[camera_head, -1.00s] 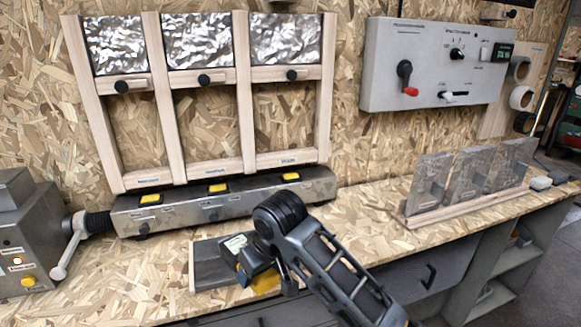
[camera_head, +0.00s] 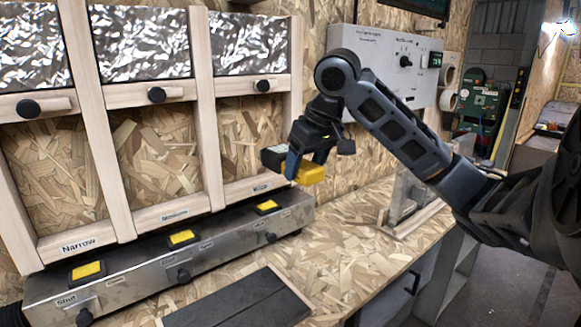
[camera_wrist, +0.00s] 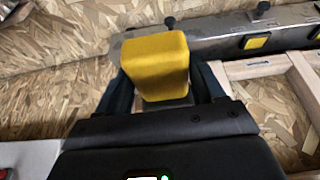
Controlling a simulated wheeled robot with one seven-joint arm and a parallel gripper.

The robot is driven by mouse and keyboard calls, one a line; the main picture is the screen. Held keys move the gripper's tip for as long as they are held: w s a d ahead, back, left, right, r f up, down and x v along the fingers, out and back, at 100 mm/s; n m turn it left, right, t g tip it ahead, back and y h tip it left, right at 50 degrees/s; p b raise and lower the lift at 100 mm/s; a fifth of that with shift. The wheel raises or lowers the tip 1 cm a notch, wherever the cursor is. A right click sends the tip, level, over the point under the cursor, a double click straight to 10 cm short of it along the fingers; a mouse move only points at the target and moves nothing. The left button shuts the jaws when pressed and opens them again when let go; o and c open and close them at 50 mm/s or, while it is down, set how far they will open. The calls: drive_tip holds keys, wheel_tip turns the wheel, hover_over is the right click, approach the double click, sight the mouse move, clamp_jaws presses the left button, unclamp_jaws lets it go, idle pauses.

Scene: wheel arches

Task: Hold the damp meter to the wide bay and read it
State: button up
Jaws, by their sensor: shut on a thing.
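The damp meter, yellow with a dark end (camera_head: 308,172), is held above the bench in front of the right-hand bay (camera_head: 245,135). My gripper (camera_head: 306,160) is shut on it, with a finger on either side. In the wrist view the yellow body (camera_wrist: 158,62) stands between my dark fingers. The meter appears apart from the OSB board; the exact gap is unclear. The left bay (camera_head: 50,185) is labelled Narrow. The middle bay (camera_head: 155,160) and right bay carry labels too small to read. The meter's display is not visible.
A metal rail (camera_head: 150,275) with yellow buttons and dark knobs runs below the bays. Black knobs sit on the wooden crosspieces above. A dark mat (camera_head: 240,305) lies empty on the bench. A grey control panel (camera_head: 385,60) is behind my arm, and upright grey slabs (camera_head: 408,190) stand at right.

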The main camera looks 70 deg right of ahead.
sight(280, 148)
drive_tip(key=shift+w+d+p, duration=0.1)
drive_tip(key=shift+w+d, duration=0.7)
drive_tip(key=shift+w, duration=0.5)
drive_tip(key=shift+w+d+p, duration=0.15)
drive_tip(key=shift+w+d, duration=0.65)
drive_tip(key=shift+w, duration=0.5)
drive_tip(key=shift+w+d+p, duration=0.1)
drive_tip(key=shift+w+d, duration=0.7)
drive_tip(key=shift+w, duration=0.5)
drive_tip(key=shift+w+d+r+p, duration=0.1)
drive_tip(key=shift+w+d+p, duration=0.05)
drive_tip(key=shift+w+p, duration=0.15)
drive_tip(key=s+a, duration=0.1)
drive_tip(key=s, duration=0.1)
drive_tip(key=s+a+p, duration=0.1)
drive_tip(key=s+a, duration=0.1)
drive_tip(key=s, duration=0.1)
drive_tip(key=s+a, duration=0.1)
drive_tip(key=s, duration=0.1)
drive_tip(key=shift+s+a+r, duration=0.1)
drive_tip(key=shift+s+a, duration=0.15)
drive_tip(key=shift+s, duration=0.05)
drive_tip(key=shift+s+a+p, duration=0.4)
drive_tip(key=shift+s, duration=0.15)
drive_tip(key=shift+f, duration=0.2)
